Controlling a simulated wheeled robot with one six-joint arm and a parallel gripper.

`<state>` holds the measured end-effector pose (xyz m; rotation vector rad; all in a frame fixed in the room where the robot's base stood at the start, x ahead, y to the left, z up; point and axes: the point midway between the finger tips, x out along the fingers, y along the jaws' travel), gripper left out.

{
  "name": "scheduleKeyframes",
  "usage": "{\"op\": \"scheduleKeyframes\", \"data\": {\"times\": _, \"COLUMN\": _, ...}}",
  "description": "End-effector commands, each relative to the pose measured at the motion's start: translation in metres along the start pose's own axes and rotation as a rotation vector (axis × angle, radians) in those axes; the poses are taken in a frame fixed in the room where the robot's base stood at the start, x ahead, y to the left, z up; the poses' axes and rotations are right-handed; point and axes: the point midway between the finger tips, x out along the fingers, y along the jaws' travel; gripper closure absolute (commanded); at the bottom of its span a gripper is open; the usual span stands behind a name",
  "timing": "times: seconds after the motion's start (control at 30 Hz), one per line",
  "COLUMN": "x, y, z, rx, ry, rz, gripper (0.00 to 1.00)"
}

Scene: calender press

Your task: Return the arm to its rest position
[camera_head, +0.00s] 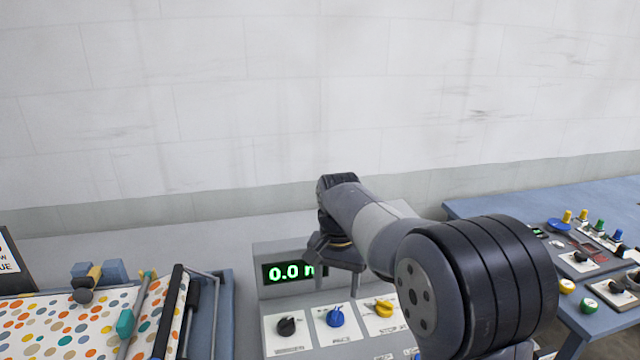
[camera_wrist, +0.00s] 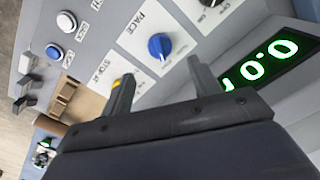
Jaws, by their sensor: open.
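My arm reaches forward from the lower right in the head view, over a grey control panel (camera_head: 262,312). My gripper (camera_head: 335,262) is in front of the panel's display and hides part of it. In the wrist view my gripper (camera_wrist: 158,75) has its two fingers apart with nothing held between them. The blue PACE knob (camera_wrist: 160,46) shows beyond the gap between the fingers. I cannot tell how far the fingers are from the panel face.
The green display (camera_head: 285,272) reads 0.0. Black (camera_head: 287,327), blue (camera_head: 336,317) and yellow (camera_head: 384,308) knobs sit below it. A dotted sheet (camera_head: 60,325) lies on the press at left. A blue table (camera_head: 500,212) with controls stands at right. The wall behind is bare.

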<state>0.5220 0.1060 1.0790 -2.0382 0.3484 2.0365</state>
Motion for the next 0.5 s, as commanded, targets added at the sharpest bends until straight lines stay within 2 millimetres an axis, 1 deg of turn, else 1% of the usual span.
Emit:
{"op": "scheduleKeyframes", "data": {"times": 0.03, "x": 0.011, "y": 0.001, "z": 0.001, "rx": 0.0, "ry": -0.005, "rz": 0.003, "gripper": 0.41}}
{"op": "scheduleKeyframes", "data": {"times": 0.1, "x": 0.025, "y": 0.001, "z": 0.001, "rx": 0.0, "ry": -0.005, "rz": 0.003, "gripper": 0.41}}
{"op": "scheduleKeyframes", "data": {"times": 0.3, "x": 0.061, "y": 0.001, "z": 0.001, "rx": 0.0, "ry": -0.005, "rz": 0.003, "gripper": 0.41}}
{"op": "scheduleKeyframes", "data": {"times": 0.4, "x": 0.075, "y": 0.001, "z": 0.001, "rx": 0.0, "ry": -0.004, "rz": 0.002, "gripper": 0.41}}
{"op": "scheduleKeyframes", "data": {"times": 0.5, "x": 0.084, "y": 0.0, "z": 0.001, "rx": -0.003, "ry": -0.002, "rz": 0.001, "gripper": 0.41}}
